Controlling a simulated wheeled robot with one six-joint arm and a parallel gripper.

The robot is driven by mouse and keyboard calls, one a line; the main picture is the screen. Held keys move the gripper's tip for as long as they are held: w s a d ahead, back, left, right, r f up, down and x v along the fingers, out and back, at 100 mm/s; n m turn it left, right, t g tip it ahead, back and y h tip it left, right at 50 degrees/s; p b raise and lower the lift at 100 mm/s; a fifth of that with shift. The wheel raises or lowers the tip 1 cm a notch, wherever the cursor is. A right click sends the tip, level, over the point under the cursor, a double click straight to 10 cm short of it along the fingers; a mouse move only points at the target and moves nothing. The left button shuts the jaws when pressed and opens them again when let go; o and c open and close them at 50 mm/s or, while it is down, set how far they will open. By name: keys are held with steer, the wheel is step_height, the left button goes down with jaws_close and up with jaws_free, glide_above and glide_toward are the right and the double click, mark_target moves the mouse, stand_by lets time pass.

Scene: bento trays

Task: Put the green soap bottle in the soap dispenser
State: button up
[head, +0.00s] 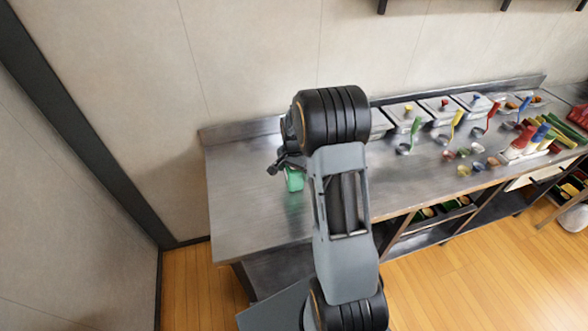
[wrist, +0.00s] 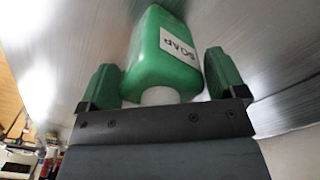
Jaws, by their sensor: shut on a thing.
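The green soap bottle (wrist: 160,65) has a white "SOAP" label and a white cap or neck on the end nearest my wrist. My gripper (wrist: 163,85) is shut on it, with one green finger on each side. In the head view the bottle (head: 294,180) shows as a small green block under my gripper (head: 289,166), over the left part of the steel counter. I cannot tell whether it touches the counter. My arm hides part of the counter to the right of it. I cannot make out a soap dispenser in either view.
The steel counter (head: 240,205) is bare around my gripper. A wall stands at its left and back. Lidded steel containers (head: 438,108), coloured ladles (head: 457,120), small cups (head: 478,148) and a white rack of sauce bottles (head: 512,157) fill the right side.

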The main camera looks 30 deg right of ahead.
steer(key=shift+f, duration=0.15)
steer(key=o, duration=0.7)
steer(key=shift+c, duration=0.2)
steer(key=shift+o, duration=0.7)
